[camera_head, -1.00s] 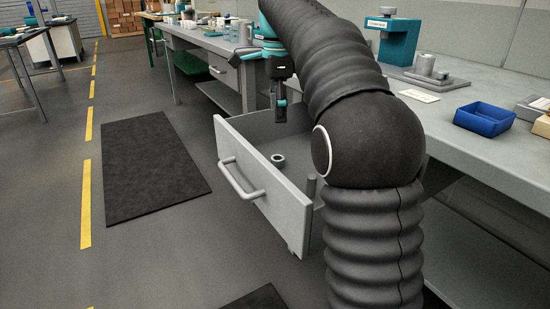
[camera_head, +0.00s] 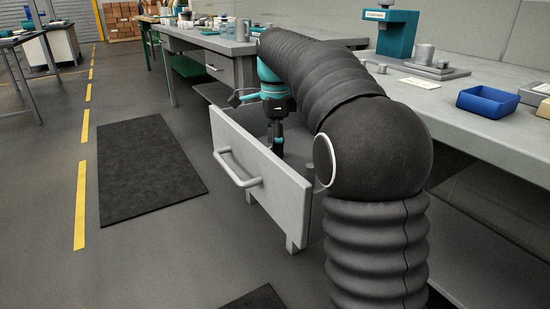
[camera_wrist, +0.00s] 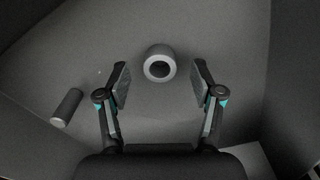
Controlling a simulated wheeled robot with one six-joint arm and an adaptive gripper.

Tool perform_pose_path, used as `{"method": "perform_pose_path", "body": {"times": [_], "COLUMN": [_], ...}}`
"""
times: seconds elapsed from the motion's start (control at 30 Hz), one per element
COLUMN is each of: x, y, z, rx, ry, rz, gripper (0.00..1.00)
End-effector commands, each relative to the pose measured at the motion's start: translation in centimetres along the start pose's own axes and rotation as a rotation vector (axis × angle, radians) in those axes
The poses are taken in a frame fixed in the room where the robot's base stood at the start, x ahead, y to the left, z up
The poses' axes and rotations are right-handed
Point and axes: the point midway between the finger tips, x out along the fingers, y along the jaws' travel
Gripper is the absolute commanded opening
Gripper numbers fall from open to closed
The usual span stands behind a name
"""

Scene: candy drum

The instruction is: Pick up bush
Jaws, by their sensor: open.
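The bush (camera_wrist: 160,64), a short grey ring-shaped piece with a dark hole, stands on the drawer floor in the wrist view. My gripper (camera_wrist: 160,82) is open, with one finger on each side of the line to the bush. The bush lies just ahead of and between the fingertips; I cannot tell whether either touches it. In the head view my gripper (camera_head: 278,150) is lowered into the open drawer (camera_head: 250,165), and the bush is hidden there.
A grey cylindrical pin (camera_wrist: 67,107) lies at the left of the drawer floor in the wrist view. The drawer walls close in around my gripper. The workbench (camera_head: 480,130) with a blue tray (camera_head: 487,102) stands to the right.

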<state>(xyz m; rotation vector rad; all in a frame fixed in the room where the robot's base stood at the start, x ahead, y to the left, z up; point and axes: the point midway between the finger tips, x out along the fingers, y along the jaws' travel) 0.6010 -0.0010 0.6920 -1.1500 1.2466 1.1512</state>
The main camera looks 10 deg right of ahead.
Motion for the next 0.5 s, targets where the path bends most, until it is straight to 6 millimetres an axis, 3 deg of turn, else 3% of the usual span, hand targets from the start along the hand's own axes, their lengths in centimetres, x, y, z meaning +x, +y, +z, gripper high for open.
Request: {"method": "perform_pose_path", "body": {"times": [0.1,0.33,0.37,0.5], "x": [1.50,1.56,1.55,1.55], "y": [0.07,0.04,0.04,0.04], "z": [0.00,0.01,0.02,0.02], "rx": [0.000,0.000,0.000,0.000], "ry": [0.000,0.000,0.000,0.000], "rz": [0.001,-0.001,-0.001,-0.001], "gripper": [0.66,0.66,0.61,0.26]}}
